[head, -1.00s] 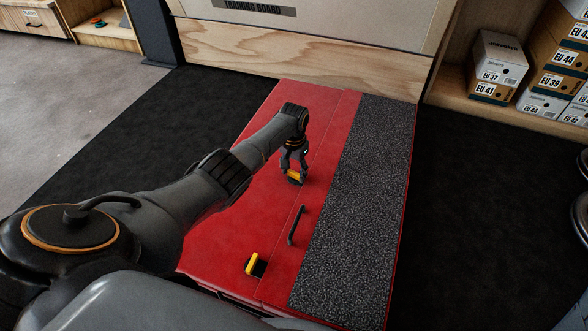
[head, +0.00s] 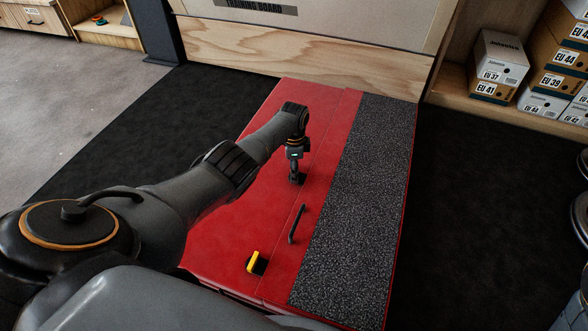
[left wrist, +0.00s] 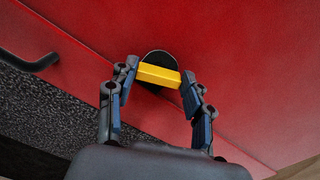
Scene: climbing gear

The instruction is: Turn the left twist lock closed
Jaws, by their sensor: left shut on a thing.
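Two twist locks with yellow handles on round black bases are on the red lid (head: 225,225). My left gripper (head: 297,178) reaches down over the far lock and mostly hides it in the head view. In the left wrist view, the far lock's yellow handle (left wrist: 160,75) lies crosswise between the fingertips, one at each end, and the gripper (left wrist: 158,78) is shut on it. Part of its black base (left wrist: 158,56) shows behind the handle. The near twist lock (head: 254,262) stands free toward the lid's near edge. My right gripper is not in view.
A black bar handle (head: 297,224) stands on the lid between the locks, beside a grey speckled strip (head: 350,215). It also shows in the left wrist view (left wrist: 35,63). A wooden board (head: 300,50) rises behind the lid. Shoe boxes (head: 500,65) sit on a shelf at right.

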